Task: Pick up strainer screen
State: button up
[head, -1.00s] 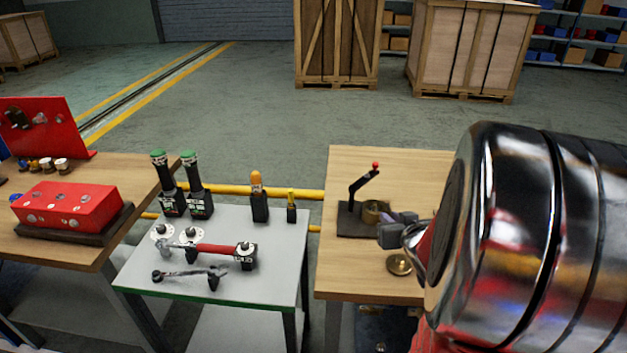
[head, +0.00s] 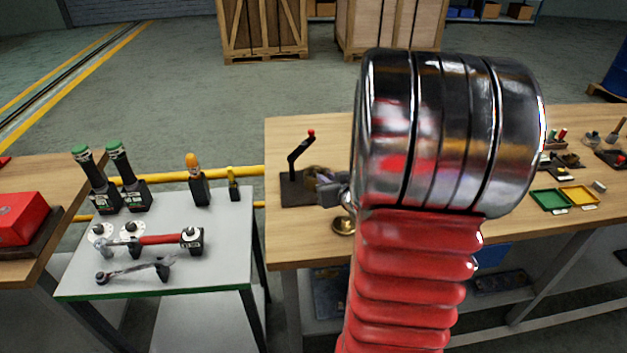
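I cannot single out the strainer screen for certain. A small brass-coloured round part (head: 315,172) is by the dark lever stand (head: 291,188) on the wooden bench, partly covered by my gripper. A brass disc (head: 343,226) lies on the bench just in front. My gripper (head: 328,188) shows only in part, pointing left right beside the brass part. My large chrome and red arm hides the rest of it. Whether its fingers are open, or hold anything, I cannot tell.
A grey side table (head: 215,260) at left holds torque wrenches, green-capped bottles and an orange-tipped tool. Green (head: 549,199) and yellow (head: 579,196) trays with small parts lie on the bench's right side. A red block (head: 20,218) sits far left.

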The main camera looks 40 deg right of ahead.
aim_at(315, 171)
jog(key=shift+x, duration=2.2)
jog(key=shift+x, duration=2.65)
grip_shut()
notch_tip(315, 171, up, 10)
